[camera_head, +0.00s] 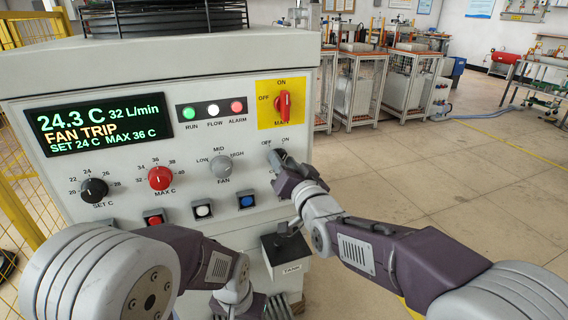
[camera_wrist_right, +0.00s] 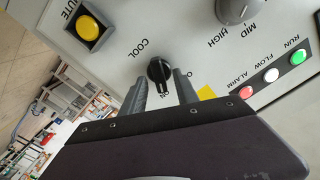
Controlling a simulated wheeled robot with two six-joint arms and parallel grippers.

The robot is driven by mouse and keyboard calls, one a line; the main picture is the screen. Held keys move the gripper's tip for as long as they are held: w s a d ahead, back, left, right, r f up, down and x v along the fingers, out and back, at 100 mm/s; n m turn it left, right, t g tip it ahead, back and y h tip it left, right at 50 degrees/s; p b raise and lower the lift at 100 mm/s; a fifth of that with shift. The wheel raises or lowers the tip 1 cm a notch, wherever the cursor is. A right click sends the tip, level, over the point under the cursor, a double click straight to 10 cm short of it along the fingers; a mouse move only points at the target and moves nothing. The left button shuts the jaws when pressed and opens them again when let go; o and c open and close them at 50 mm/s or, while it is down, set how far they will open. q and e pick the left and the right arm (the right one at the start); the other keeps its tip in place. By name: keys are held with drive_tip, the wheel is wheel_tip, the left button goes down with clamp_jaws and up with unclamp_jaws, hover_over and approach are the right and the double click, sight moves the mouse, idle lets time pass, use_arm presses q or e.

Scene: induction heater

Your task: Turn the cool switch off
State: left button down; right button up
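The cool switch is a small black rotary knob (camera_wrist_right: 159,70) on the light grey panel, next to the word COOL in the right wrist view. Its pointer faces the ON label. In the head view it is mostly hidden behind my right gripper (camera_head: 283,162), below the OFF and ON labels. In the right wrist view, the right gripper's two fingers (camera_wrist_right: 160,80) stand on either side of the knob, with narrow gaps showing.
A red main switch (camera_head: 284,103) on a yellow plate sits above. The fan knob (camera_head: 222,167) is to the left, with a blue button (camera_head: 246,201) below it. The display (camera_head: 98,122) reads FAN TRIP. Open floor lies right.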

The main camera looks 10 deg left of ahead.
drive_tip(key=shift+c, duration=0.3)
clamp_jaws()
drive_tip(key=shift+n, duration=0.4)
drive_tip(key=n, duration=1.1)
drive_tip(key=shift+s+a+p, duration=0.2)
drive_tip(key=shift+a+p, duration=0.05)
drive_tip(key=shift+p, duration=0.05)
